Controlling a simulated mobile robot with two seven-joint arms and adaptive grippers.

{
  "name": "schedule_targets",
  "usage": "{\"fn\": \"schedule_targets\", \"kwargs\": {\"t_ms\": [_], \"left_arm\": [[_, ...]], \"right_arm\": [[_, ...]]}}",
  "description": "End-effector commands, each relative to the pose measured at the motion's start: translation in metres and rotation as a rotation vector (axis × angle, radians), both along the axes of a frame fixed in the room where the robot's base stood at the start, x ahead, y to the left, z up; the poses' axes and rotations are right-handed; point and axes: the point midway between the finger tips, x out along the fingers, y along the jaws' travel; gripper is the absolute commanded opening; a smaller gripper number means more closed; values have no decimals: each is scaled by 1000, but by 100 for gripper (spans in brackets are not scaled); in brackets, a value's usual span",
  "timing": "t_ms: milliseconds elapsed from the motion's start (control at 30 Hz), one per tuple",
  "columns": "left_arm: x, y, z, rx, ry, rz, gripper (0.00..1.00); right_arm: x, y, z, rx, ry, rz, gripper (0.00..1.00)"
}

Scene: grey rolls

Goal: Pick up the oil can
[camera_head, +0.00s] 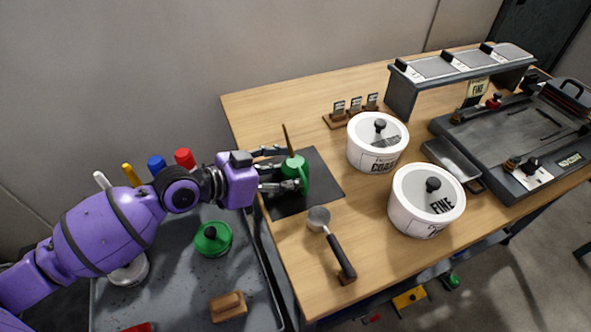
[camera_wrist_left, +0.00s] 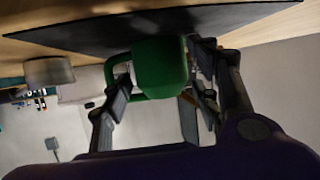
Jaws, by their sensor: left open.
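In the left wrist view the green can (camera_wrist_left: 160,68) sits between the open fingers of the left gripper (camera_wrist_left: 165,85). I cannot tell whether the fingers touch it. My right gripper is not in view.
A metal scoop (camera_head: 331,240) with a dark handle lies in front of the mat. Two white lidded pots (camera_head: 377,148), (camera_head: 426,204) stand to the right. A grey tray (camera_head: 180,290) with bottles and a green-lidded item (camera_head: 213,239) lies below my arm.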

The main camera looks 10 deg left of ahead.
Motion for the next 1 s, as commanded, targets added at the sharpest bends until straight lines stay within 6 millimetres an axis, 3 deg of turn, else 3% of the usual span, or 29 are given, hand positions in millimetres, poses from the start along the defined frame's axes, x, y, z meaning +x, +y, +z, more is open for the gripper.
{"fn": "schedule_targets", "kwargs": {"t_ms": [67, 300, 667, 867, 1000], "left_arm": [[0, 0, 0, 0, 0, 0, 55], [0, 0, 1, -1, -3, 1, 26], [1, 0, 8, -1, -5, 0, 25], [1, 0, 34, 1, -8, -1, 25], [-12, -16, 59, -5, -9, -3, 25]], "right_arm": [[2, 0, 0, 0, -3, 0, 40], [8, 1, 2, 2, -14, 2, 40], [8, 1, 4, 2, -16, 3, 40], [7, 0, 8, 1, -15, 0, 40], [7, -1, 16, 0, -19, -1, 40]]}}
